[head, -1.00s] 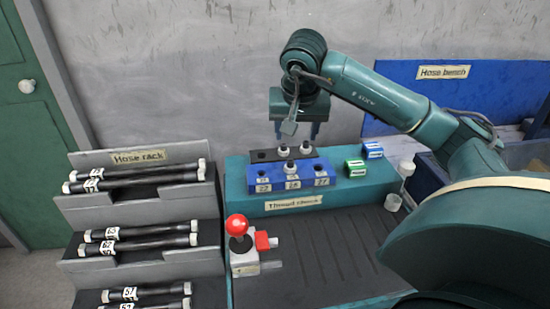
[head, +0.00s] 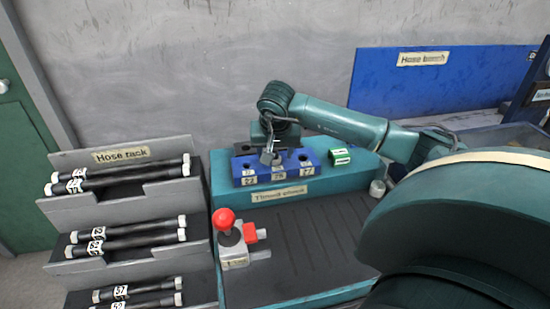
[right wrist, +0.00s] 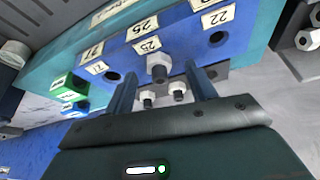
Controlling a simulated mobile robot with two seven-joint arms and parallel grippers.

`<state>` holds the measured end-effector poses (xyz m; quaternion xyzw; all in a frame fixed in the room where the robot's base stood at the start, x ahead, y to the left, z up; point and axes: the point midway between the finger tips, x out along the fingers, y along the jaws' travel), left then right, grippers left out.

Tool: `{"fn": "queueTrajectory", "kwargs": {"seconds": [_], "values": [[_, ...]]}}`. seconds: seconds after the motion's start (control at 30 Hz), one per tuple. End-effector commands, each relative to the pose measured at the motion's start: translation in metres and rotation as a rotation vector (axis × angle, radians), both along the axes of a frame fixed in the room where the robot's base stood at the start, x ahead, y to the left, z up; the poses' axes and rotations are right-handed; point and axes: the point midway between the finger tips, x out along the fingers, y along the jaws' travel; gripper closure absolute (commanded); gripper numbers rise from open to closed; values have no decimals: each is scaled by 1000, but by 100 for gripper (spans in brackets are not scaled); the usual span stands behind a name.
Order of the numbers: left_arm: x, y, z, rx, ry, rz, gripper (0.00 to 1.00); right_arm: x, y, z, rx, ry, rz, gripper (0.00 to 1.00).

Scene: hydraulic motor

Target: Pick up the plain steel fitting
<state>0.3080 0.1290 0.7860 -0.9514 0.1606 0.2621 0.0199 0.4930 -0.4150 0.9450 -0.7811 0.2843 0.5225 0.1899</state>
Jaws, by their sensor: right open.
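Three steel fittings show in the right wrist view. A larger hex one (right wrist: 158,66) stands in the middle hole of the blue numbered block (right wrist: 185,42). Two smaller ones, a left one (right wrist: 148,97) and a right one (right wrist: 179,88), stand side by side behind it on the dark block. I cannot tell which is the plain one. My right gripper (right wrist: 162,82) is open, its two fingers spread either side of the smaller pair, with nothing gripped. In the head view my right gripper (head: 276,148) is over the blue block (head: 250,171) and hides most of the fittings. My left gripper is not in view.
A green block (head: 341,156) stands right of the blue one on the teal bench. A red-knobbed lever (head: 226,220) is in front. A hose rack (head: 120,205) stands at left. The dark ribbed bench surface (head: 310,235) is mostly clear.

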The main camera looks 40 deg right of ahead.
Motion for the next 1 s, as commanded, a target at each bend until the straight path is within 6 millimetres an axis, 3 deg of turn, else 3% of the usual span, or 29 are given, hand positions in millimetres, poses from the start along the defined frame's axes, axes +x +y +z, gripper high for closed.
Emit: {"fn": "queueTrajectory", "kwargs": {"seconds": [0.3,0.9,1.0], "values": [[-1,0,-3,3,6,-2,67,2,-1,-6,0,-1,1,45],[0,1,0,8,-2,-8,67,2,-2,-5,-1,-1,0,94],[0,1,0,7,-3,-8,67,2,-2,-5,-1,-2,0,95]]}}
